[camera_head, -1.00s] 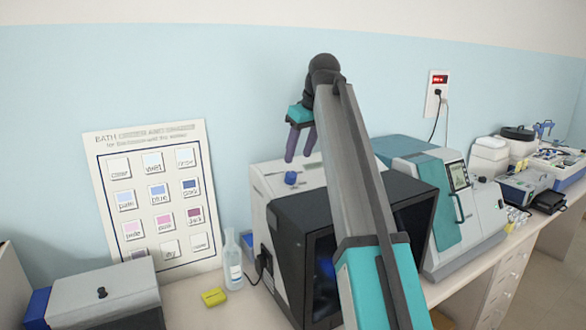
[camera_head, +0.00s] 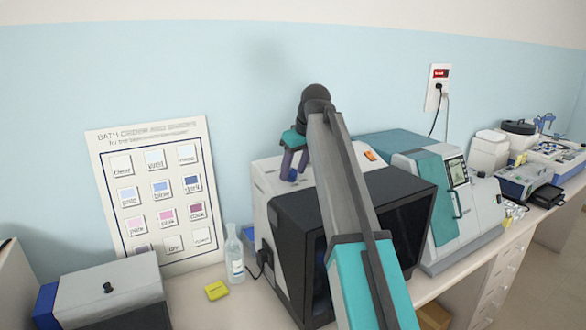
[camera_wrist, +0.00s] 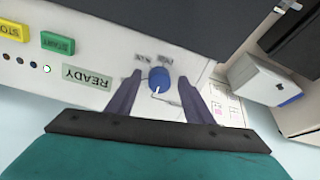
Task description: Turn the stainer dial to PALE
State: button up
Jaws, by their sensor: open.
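The stainer (camera_head: 315,200) is a black-fronted machine with a light top panel. Its blue round dial (camera_head: 289,174) sits on that panel; it also shows in the wrist view (camera_wrist: 159,79). A white pointer mark is at the dial's lower edge in the wrist view. Small labels beside the dial are upside down there and too blurred to read. My gripper (camera_head: 294,168) is open, pointing down over the panel. In the wrist view my gripper's (camera_wrist: 161,82) two dark fingers stand on either side of the dial, with a gap visible on both sides.
In the wrist view the panel has a READY display (camera_wrist: 86,77), a green START button (camera_wrist: 58,43) and a yellow button (camera_wrist: 14,31). A bath chart (camera_head: 125,145) leans on the wall at left. A bottle (camera_head: 234,255) and yellow block (camera_head: 216,290) stand before it.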

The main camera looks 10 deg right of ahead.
jog(key=shift+c, duration=0.2)
jog(key=c, duration=1)
jog(key=shift+a, duration=0.15)
jog(key=shift+f+m, duration=0.1)
jog(key=shift+m, duration=0.4)
jog(key=m+b, duration=0.1)
jog(key=m, duration=0.3)
jog(key=shift+s, duration=0.1)
jog(key=m+b, duration=0.1)
jog(key=m, duration=0.6)
